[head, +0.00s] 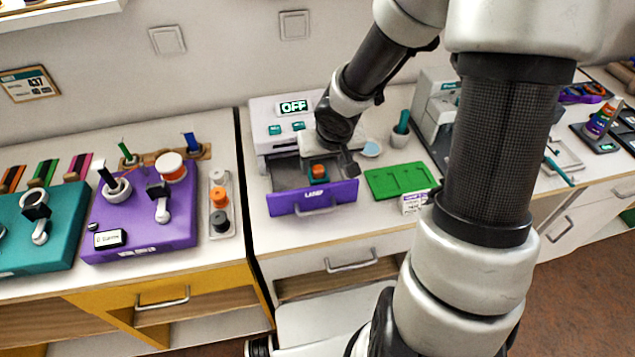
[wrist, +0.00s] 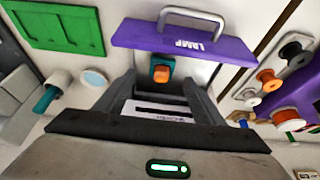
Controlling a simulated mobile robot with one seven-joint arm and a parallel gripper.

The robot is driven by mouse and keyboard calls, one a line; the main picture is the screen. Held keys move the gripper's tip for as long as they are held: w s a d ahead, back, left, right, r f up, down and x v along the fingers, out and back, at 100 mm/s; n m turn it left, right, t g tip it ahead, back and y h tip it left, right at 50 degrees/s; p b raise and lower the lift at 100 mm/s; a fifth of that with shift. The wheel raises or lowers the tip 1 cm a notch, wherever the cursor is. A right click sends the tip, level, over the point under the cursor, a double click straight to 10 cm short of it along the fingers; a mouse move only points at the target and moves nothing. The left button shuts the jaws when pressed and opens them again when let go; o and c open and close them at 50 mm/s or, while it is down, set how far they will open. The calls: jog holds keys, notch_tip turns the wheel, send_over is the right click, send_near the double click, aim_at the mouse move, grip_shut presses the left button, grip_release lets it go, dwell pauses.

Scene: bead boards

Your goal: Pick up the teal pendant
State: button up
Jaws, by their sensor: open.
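A small teal and orange piece (head: 318,172), which looks like the pendant, sits in the open lamp drawer behind its purple front (head: 312,198). My gripper (head: 335,158) is over the drawer, close to the piece. In the wrist view its two fingers (wrist: 160,84) are apart, and the piece appears between and just beyond their tips. Nothing is held. Whether a finger touches the piece cannot be told.
The white lamp unit (head: 268,112) with an "OFF" display stands behind the drawer. A green tray (head: 398,181) lies to the right, with a white cup holding a teal peg (head: 402,124) behind it. A purple board (head: 140,235) and a spool rack (head: 221,205) are left.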

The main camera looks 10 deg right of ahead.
aim_at(319, 171)
jog(key=b+x, duration=0.1)
jog(key=x, duration=0.1)
jog(key=b+x, duration=0.1)
jog(key=x, duration=0.1)
jog(key=b+x, duration=0.1)
jog(key=x, duration=0.2)
jog(key=shift+w+a, duration=0.25)
jog(key=shift+w, duration=0.15)
jog(key=c, duration=1.1)
